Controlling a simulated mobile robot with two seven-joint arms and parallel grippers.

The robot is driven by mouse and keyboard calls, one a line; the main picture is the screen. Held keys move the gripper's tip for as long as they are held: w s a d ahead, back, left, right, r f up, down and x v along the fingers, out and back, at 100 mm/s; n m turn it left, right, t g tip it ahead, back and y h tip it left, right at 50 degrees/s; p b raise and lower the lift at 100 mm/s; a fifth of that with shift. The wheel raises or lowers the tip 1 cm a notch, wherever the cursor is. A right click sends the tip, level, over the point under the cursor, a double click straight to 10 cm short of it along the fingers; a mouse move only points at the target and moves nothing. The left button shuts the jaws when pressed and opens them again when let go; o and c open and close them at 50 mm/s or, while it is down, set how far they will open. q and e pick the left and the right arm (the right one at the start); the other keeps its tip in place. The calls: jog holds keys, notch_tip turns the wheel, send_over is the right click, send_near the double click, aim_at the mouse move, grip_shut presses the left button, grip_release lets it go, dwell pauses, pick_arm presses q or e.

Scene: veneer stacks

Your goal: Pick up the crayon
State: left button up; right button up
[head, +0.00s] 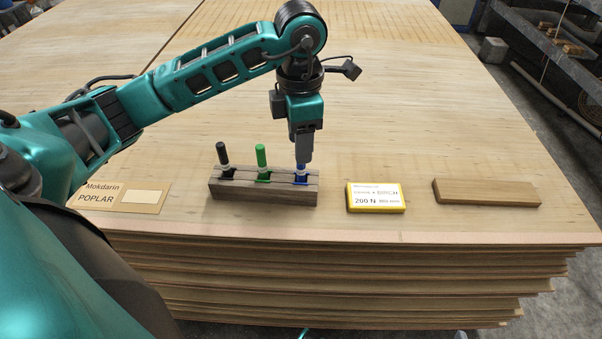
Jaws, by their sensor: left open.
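Three crayons stand upright in a wooden block (240,192) near the front edge of the veneer stack: a black crayon (223,155), a green crayon (261,156) and a blue crayon (300,170). My left gripper (302,158) points straight down over the blue crayon at the block's right end. Its jaws are open, around or just above the crayon's top; I cannot tell which. The gripper hides the upper part of the blue crayon. My right gripper is not in view.
A yellow-edged label block (376,198) and a flat brown wooden bar (486,192) lie to the right. A cardboard sign reading POPLAR (120,197) lies to the left. The veneer sheet (420,110) behind them is mostly clear.

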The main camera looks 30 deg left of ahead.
aim_at(301, 169)
pick_arm(q)
notch_tip(301, 169, down, 7)
jog(key=shift+w+r+b, duration=0.1)
jog(key=shift+b, duration=0.85)
grip_shut()
